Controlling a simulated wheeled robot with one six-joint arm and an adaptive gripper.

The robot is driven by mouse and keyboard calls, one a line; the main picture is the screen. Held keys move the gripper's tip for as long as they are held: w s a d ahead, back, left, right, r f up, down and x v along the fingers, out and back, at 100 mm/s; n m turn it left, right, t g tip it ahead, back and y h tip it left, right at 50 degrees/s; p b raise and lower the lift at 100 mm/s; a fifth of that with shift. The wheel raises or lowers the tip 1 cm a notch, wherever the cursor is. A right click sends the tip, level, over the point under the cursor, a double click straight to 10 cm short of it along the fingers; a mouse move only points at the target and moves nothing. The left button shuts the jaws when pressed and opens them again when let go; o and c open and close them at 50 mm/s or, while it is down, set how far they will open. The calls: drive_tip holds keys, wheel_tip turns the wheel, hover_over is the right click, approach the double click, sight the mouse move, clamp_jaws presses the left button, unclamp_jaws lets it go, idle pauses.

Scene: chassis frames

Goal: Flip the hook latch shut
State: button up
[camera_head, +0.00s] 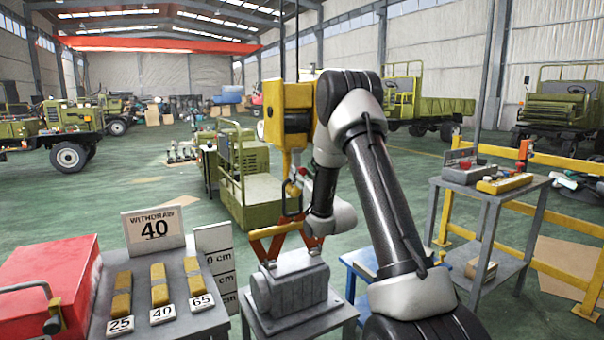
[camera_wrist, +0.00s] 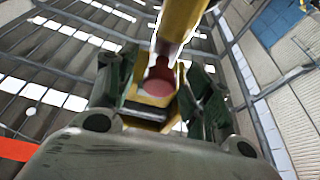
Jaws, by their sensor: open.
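A yellow hoist block (camera_head: 290,115) hangs on a chain, with a hook (camera_head: 292,190) below it. Orange sling legs (camera_head: 275,240) run from under the hook to a grey cast housing (camera_head: 290,290) on a small stand. My gripper (camera_head: 303,180) is beside the hook, at its right, partly hidden by my arm. In the wrist view my gripper (camera_wrist: 158,85) points upward, with its dark fingers apart. A yellow part (camera_wrist: 180,25) with a rounded red end (camera_wrist: 158,82) shows between and beyond them. I cannot tell whether the fingers touch it. The latch's position is not clear.
A grey cart (camera_head: 490,190) and yellow rails (camera_head: 560,262) stand at the right. Green vehicles are behind; open floor lies between.

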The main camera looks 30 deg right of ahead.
drive_tip(key=v, duration=1.1)
drive_tip(key=shift+s, duration=0.2)
